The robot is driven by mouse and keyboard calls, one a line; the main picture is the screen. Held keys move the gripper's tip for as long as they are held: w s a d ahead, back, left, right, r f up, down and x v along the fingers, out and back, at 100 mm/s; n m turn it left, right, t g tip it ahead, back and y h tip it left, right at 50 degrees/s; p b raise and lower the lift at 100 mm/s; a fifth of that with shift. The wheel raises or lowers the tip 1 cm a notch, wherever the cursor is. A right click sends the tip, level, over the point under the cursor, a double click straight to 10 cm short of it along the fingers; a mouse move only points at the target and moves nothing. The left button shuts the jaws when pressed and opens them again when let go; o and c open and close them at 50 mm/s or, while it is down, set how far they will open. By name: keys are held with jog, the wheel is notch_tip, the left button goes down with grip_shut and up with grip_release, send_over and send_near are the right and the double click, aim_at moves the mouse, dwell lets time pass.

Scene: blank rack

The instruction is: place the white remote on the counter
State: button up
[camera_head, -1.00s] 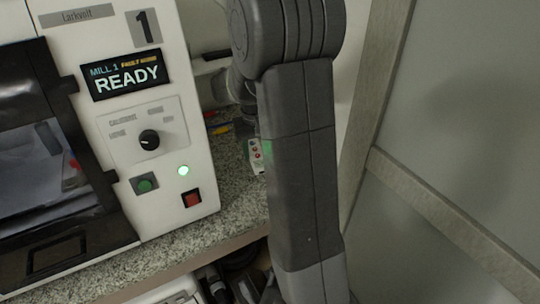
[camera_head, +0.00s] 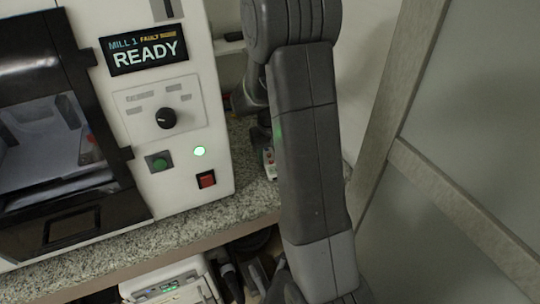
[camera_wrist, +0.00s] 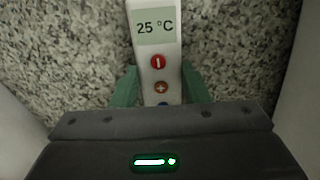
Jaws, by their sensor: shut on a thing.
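The white remote (camera_wrist: 171,76) has a small screen reading 25 °C and red, orange and blue buttons. In the wrist view it sits between the green fingers of my gripper (camera_wrist: 158,90), which is shut on it. Speckled granite counter (camera_wrist: 75,50) shows beneath it; I cannot tell whether the remote touches it. In the head view the remote (camera_head: 269,163) shows only in part, beside my arm at the counter's right end.
A white mill (camera_head: 205,120) with a READY screen, a knob and buttons stands on the counter at left. A white device (camera_head: 170,283) and dark items sit below the counter. A framed panel (camera_head: 465,120) stands at right.

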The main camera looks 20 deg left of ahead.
aim_at(270, 159)
jog(key=o, duration=1)
jog(key=shift+f, duration=0.1)
notch_tip(270, 159, up, 12)
jog(key=shift+r+p, duration=0.15)
jog(key=shift+p, duration=0.3)
